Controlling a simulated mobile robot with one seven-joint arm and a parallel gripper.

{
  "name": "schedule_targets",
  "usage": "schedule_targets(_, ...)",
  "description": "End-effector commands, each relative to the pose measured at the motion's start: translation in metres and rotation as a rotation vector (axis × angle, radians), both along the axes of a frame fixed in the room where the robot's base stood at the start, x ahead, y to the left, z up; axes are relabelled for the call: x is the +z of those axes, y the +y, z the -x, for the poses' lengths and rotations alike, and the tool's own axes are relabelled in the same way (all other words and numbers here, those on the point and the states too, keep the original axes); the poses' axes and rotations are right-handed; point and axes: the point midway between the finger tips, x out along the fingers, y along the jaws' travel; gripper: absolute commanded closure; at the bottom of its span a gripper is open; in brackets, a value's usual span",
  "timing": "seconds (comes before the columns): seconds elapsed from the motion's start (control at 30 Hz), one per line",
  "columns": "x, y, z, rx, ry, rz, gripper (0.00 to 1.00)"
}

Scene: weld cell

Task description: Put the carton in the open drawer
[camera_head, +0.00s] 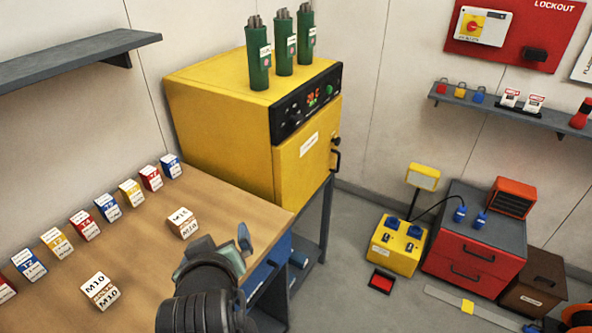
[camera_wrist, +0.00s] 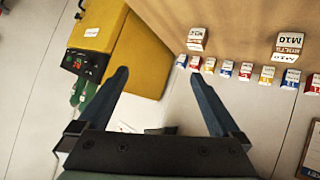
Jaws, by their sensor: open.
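Two white cartons lie on the wooden bench. The near one, marked M10 (camera_head: 99,291), is at lower left, and the other, with smaller lettering (camera_head: 182,222), is nearer the bench's right end. The wrist view shows the M10 carton (camera_wrist: 288,42) at upper right and the other carton (camera_wrist: 196,40) left of it. My gripper (camera_head: 225,240) is over the bench's right end, apart from both cartons. In the wrist view its fingers (camera_wrist: 158,74) are spread and empty. A blue drawer unit (camera_head: 268,266) shows under the bench, partly hidden by my arm; I cannot tell whether it is open.
A row of small coloured boxes (camera_head: 107,207) lines the bench's back edge. A yellow oven (camera_head: 225,115) with green canisters (camera_head: 283,45) stands beyond the bench. A red cabinet (camera_head: 474,254) with two shut drawers and a yellow power box (camera_head: 397,245) stand on the floor at right.

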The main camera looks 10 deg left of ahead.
Motion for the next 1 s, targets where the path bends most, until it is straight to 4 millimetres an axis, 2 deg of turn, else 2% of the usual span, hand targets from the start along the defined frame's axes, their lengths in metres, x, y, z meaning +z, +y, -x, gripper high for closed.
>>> schedule_targets(0.03,0.05,-0.016,-0.019,-0.056,-0.127,-0.073,0.0)
schedule_targets(0.07,0.078,-0.026,-0.026,-0.086,-0.199,-0.116,0.0)
schedule_targets(0.1,0.116,-0.04,-0.034,-0.122,-0.298,-0.171,0.0)
schedule_targets(0.17,0.174,-0.062,-0.037,-0.169,-0.447,-0.251,0.0)
schedule_targets(0.2,0.212,-0.078,-0.035,-0.196,-0.549,-0.302,0.0)
schedule_targets(0.27,0.266,-0.102,-0.025,-0.229,-0.7,-0.373,0.0)
schedule_targets(0.3,0.299,-0.116,-0.015,-0.246,-0.797,-0.414,0.0)
schedule_targets(0.4,0.366,-0.148,0.019,-0.269,-1.012,-0.498,0.0)
schedule_targets(0.43,0.381,-0.155,0.029,-0.271,-1.064,-0.519,0.0)
schedule_targets(0.5,0.409,-0.168,0.051,-0.272,-1.168,-0.554,0.0)
schedule_targets(0.63,0.436,-0.18,0.077,-0.266,-1.277,-0.59,0.0)
schedule_targets(0.73,0.441,-0.183,0.084,-0.264,-1.302,-0.598,0.0)
schedule_targets(1.0,0.44,-0.182,0.083,-0.264,-1.298,-0.596,0.0)
